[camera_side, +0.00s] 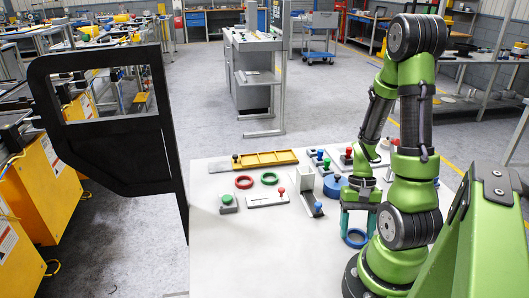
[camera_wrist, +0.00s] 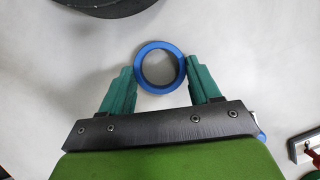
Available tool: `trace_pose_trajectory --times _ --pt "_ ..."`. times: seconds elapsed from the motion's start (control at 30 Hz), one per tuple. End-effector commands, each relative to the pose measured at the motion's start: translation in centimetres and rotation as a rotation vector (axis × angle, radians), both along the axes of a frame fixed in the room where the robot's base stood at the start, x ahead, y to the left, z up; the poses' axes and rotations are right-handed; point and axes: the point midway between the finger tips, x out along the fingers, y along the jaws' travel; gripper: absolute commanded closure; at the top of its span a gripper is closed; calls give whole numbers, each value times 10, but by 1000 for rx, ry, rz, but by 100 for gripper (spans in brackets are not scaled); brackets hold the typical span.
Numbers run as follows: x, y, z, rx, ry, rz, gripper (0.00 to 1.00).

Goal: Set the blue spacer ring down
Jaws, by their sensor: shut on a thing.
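The blue spacer ring (camera_side: 355,246) is low over the white table (camera_side: 270,260), between the fingertips of my gripper (camera_side: 357,230), close to my arm's base. In the wrist view the ring (camera_wrist: 160,90) lies flat between the two teal fingers of my gripper (camera_wrist: 160,78), with a finger against each side. The gripper is shut on it. I cannot tell whether the ring's underside touches the table.
A red ring (camera_side: 244,182) and a green ring (camera_side: 270,175) lie on the table further left. The front left of the table is clear.

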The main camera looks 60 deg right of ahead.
Motion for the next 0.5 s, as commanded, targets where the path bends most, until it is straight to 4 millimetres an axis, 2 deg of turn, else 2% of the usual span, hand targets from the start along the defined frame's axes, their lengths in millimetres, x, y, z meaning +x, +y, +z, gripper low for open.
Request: trace_pose_trajectory --times 0.33,0.37,0.5 --pt "0 0 -3 1 0 1 71" --pt "0 0 -3 -1 -1 1 33" --pt "0 0 -3 -1 -1 1 12"
